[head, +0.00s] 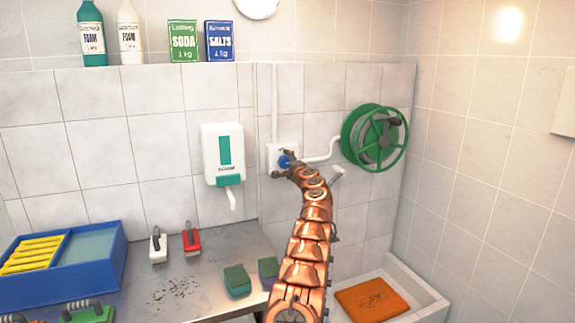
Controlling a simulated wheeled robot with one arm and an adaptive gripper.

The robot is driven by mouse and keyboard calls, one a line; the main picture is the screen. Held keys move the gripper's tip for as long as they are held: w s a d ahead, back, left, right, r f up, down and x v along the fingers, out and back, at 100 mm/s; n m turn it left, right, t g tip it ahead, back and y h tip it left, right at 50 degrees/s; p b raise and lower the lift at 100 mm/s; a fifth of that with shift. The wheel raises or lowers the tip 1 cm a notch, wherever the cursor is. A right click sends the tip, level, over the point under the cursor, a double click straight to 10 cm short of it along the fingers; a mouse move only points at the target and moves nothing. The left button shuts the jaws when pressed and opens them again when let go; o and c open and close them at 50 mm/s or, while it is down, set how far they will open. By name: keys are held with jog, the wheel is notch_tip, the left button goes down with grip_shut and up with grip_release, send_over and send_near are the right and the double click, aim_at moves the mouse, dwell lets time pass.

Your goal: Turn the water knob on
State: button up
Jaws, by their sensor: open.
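A blue water knob (284,160) sits on a white wall plate (273,153), with a white pipe rising above it and another running right to the hose reel. My copper arm reaches up to the wall from the bottom of the head view. My gripper (283,166) is at the knob, its small dark fingers close beside it. The gripper is open. I cannot tell whether the fingers touch the knob or are around it, as the arm's end hides part of it.
A green hose reel (375,138) hangs right of the knob, and a soap dispenser (224,153) hangs left. Below is a metal counter (190,285) with sponges, brushes and a blue tray (118,262). A white basin (425,292) with an orange mat stands at lower right.

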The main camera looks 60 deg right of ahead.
jog(key=shift+a, duration=0.15)
jog(key=shift+v, duration=1.75)
send_near(287, 163)
jog(key=shift+s, duration=0.8)
jog(key=shift+s+a, duration=0.15)
jog(key=shift+a, duration=0.25)
jog(key=shift+a, duration=0.1)
